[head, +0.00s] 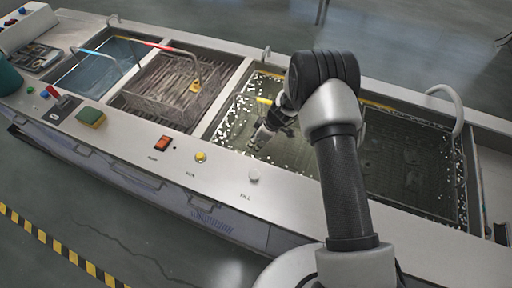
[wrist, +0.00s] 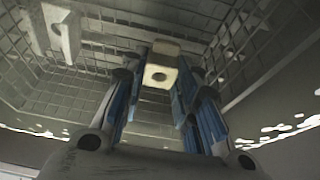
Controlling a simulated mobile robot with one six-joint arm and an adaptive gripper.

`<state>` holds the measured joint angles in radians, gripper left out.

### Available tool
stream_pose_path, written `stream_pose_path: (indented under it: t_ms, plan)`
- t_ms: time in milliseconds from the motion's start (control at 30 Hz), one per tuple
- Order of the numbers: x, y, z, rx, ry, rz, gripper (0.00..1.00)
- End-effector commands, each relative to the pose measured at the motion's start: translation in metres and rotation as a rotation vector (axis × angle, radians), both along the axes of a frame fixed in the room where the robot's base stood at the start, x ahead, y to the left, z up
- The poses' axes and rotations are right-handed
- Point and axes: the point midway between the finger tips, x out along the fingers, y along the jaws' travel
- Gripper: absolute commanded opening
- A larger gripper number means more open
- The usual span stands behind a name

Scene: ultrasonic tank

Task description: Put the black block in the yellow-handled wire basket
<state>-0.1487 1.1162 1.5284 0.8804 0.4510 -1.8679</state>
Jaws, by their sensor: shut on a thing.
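My gripper (head: 257,141) points down into the third compartment from the left. In the wrist view its blue-sided fingers (wrist: 158,100) are shut on a pale block with a round hole (wrist: 160,76); it looks cream, not black. Wire mesh walls of a basket (wrist: 110,62) surround the fingers there. A yellow handle bar (head: 265,101) shows just behind my gripper in the head view; the basket below it is mostly hidden by my arm and the bright specks. I see no clearly black block.
A wire basket with a red handle (head: 146,43) stands in the second compartment, a yellow piece (head: 195,86) at its side. A blue handle (head: 92,52) shows over the left compartment. A green-yellow sponge (head: 91,116) and a red switch (head: 162,142) are on the front ledge.

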Motion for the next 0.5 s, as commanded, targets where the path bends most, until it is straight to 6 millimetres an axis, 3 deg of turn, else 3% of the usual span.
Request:
stream_pose_path:
  t_ms: [200, 500]
  plan:
    - [0.000, 0.000, -0.034, -0.001, 0.001, -0.002, 0.00]
    - [0.000, 0.000, -0.034, 0.000, -0.001, -0.001, 0.00]
